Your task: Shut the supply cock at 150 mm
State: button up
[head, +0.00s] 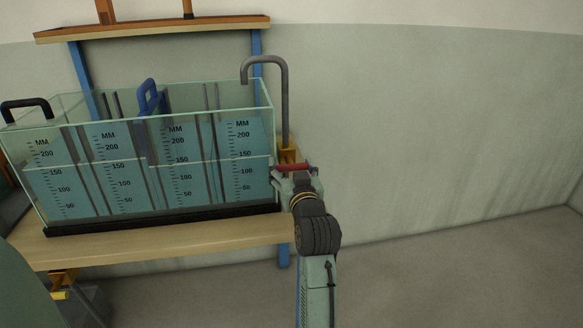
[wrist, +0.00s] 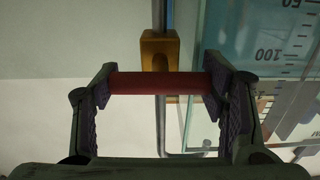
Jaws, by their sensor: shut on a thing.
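The supply cock has a red handle (head: 292,167) and a brass-coloured body (wrist: 160,60) on a grey vertical pipe (head: 285,100), at the right end of the glass tank (head: 258,95). My gripper (head: 294,172) is shut on the red handle. In the wrist view the red bar (wrist: 160,83) lies crosswise to the pipe, with a finger pad of my gripper (wrist: 160,85) at each end. The water (head: 258,175) in the tank stands close to the 150 mark on the scales (head: 245,154). Flow from the pipe's hooked outlet cannot be made out.
The tank stands on a wooden bench (head: 150,240) with blue legs. A blue-handled gate (head: 148,97) and a black handle (head: 25,103) rise from the tank. A wooden shelf (head: 150,27) is above. The floor (head: 450,270) to the right is clear.

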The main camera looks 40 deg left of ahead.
jog(key=o, duration=1.2)
jog(key=shift+c, duration=0.2)
jog(key=v, duration=1.2)
